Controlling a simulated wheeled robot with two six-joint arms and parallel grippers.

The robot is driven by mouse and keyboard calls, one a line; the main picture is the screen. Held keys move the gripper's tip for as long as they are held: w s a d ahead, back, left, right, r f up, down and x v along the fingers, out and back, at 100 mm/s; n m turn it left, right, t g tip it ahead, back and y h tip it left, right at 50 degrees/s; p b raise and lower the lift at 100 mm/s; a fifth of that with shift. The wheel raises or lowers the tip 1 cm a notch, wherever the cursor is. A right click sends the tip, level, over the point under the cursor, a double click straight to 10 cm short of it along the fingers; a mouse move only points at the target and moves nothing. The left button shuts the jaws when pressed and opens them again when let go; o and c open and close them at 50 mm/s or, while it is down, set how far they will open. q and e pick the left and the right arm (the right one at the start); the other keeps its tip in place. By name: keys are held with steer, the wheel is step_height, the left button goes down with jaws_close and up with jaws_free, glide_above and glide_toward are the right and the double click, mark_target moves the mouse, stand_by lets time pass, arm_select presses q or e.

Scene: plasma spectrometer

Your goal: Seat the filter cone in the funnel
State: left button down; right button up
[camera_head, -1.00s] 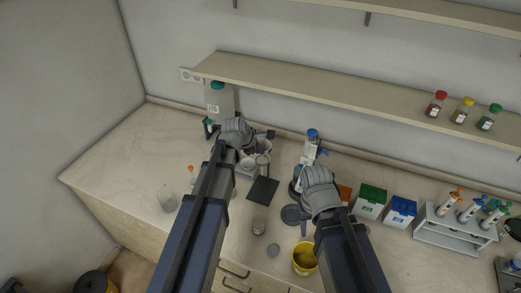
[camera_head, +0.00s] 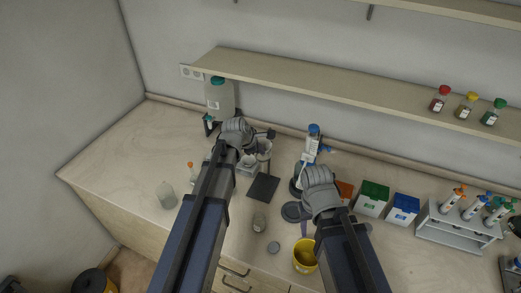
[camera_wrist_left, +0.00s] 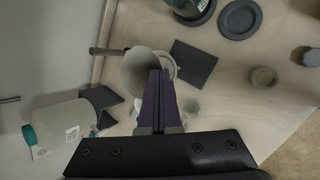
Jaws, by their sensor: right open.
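In the left wrist view the filter cone (camera_wrist_left: 143,72) shows as a pale round mouth facing the camera. The purple fingers of my left gripper (camera_wrist_left: 161,74) are close together at its right rim, shut on its wall. A second pale rim (camera_wrist_left: 173,67) shows partly behind it. In the head view the funnel (camera_head: 264,146) stands just right of my left gripper (camera_head: 246,150), whose hand hides part of the area. I cannot tell whether the cone touches the funnel. My right gripper (camera_head: 305,226) is open and empty, pointing down beside the grey disc.
A dark square plate (camera_head: 263,188) lies in front of the funnel. A yellow cup (camera_head: 305,257), green box (camera_head: 372,198), blue box (camera_head: 402,208) and tube rack (camera_head: 455,235) are to the right.

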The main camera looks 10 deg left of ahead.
arm_select(q)
steer(key=shift+f+b, duration=1.35)
steer(key=shift+f, duration=0.15)
steer(key=c, duration=1.6)
jaws_free()
steer(key=c, duration=1.1)
jaws_free()
steer(key=shift+o, duration=0.2)
steer(key=p+v, duration=0.6)
steer(key=v, duration=0.2)
steer(key=shift+s+f, duration=0.1)
